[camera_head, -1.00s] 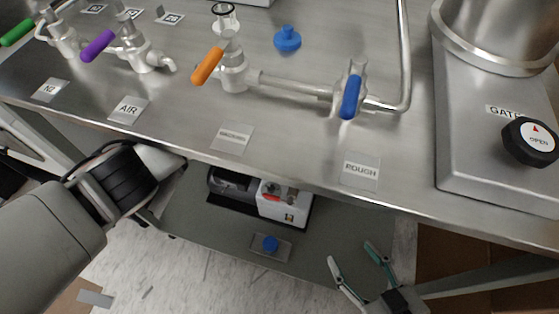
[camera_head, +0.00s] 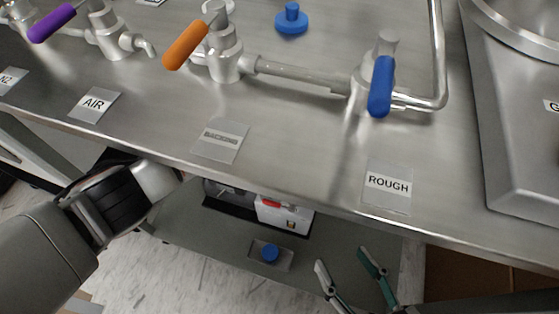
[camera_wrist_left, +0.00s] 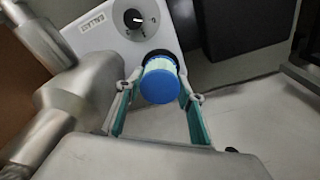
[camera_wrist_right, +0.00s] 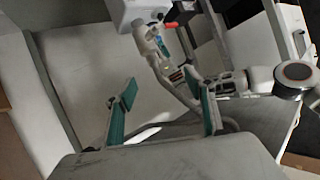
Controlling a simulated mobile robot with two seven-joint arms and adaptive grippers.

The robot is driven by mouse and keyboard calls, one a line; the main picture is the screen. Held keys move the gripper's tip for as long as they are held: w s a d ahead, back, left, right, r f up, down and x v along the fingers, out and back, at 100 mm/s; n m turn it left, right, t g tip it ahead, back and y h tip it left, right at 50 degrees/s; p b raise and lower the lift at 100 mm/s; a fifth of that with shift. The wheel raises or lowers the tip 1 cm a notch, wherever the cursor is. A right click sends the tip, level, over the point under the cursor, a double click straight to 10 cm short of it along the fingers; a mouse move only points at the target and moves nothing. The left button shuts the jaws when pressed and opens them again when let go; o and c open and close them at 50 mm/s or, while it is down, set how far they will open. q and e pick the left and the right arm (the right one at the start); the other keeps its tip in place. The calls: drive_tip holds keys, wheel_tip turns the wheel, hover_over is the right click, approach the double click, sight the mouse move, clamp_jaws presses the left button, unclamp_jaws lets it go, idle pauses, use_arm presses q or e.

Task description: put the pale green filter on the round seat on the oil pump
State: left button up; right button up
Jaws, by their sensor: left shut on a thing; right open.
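The pale green filter (camera_wrist_left: 164,65) with a blue end cap shows in the left wrist view. My left gripper (camera_wrist_left: 160,78) is shut on it, one finger on each side. The white oil pump (camera_wrist_left: 115,30) with a black dial is just behind it. In the head view the pump (camera_head: 284,214) is under the bench, partly covered by the bench edge; my left gripper is hidden there. My right gripper (camera_head: 343,260) is open and empty, low in front of the bench; it also shows in the right wrist view (camera_wrist_right: 160,86).
The steel bench top (camera_head: 300,140) overhangs the lower shelf (camera_head: 215,235). A small tray (camera_head: 286,262) with a blue round piece (camera_head: 270,253) lies on that shelf. Valves with orange (camera_head: 186,45) and blue (camera_head: 381,86) handles stand on the bench.

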use_arm(q)
drive_tip(key=o, duration=0.9)
drive_tip(key=shift+f, duration=0.15)
use_arm(e)
drive_tip(key=shift+s+f, duration=0.1)
use_arm(q)
drive_tip(key=shift+r, duration=0.3)
drive_tip(key=r, duration=0.1)
drive_tip(key=r+p, duration=0.1)
drive_tip(key=r, duration=0.1)
drive_tip(key=shift+w+a, duration=0.1)
drive_tip(key=shift+w, duration=0.1)
drive_tip(key=r+p, duration=0.1)
drive_tip(key=r, duration=0.2)
drive_tip(key=s+r+p, duration=0.1)
drive_tip(key=r+p, duration=0.1)
drive_tip(key=r, duration=0.1)
drive_tip(key=a+r+p, duration=0.1)
drive_tip(key=r+p, duration=0.1)
drive_tip(key=shift+s+r, duration=0.2)
drive_tip(key=shift+r, duration=0.2)
use_arm(e)
drive_tip(key=s+d+f+n+g+h, duration=0.1)
drive_tip(key=d+f+n, duration=0.1)
drive_tip(key=d, duration=0.3)
drive_tip(key=shift+s+d+f+n+h, duration=0.15)
drive_tip(key=shift+d+n+h, duration=0.1)
drive_tip(key=shift+n+h, duration=0.05)
